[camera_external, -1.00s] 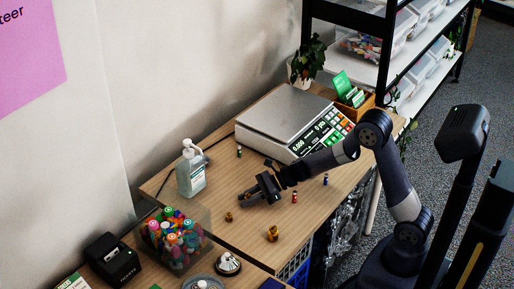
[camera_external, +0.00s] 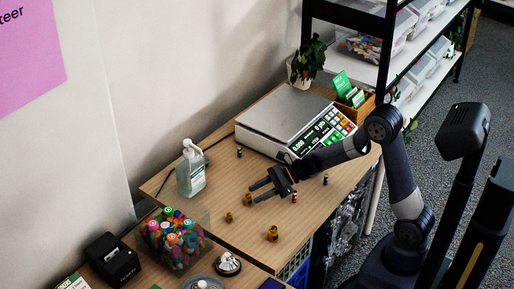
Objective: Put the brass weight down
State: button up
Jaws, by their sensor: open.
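A small brass weight (camera_external: 248,199) stands on the wooden table (camera_external: 210,200), just beyond my gripper's fingertips. Two more brass weights are near it: one (camera_external: 229,217) to its lower left and a larger one (camera_external: 272,233) to its lower right. My gripper (camera_external: 253,192) is open and empty, its two fingers pointing left, and appears slightly above the tabletop. I cannot tell exactly how far apart the fingertips and the nearest weight are.
A scale (camera_external: 285,122) stands at the back. A red weight (camera_external: 294,198), a blue one (camera_external: 325,180) and a green one (camera_external: 239,153) stand around my gripper. A sanitizer bottle (camera_external: 191,172) is at the left, a marker box (camera_external: 175,240) at the lower left.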

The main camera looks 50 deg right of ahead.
jog(key=p+v, duration=0.1)
jog(key=v, duration=0.6)
jog(key=shift+s+d, duration=0.2)
jog(key=shift+d, duration=0.05)
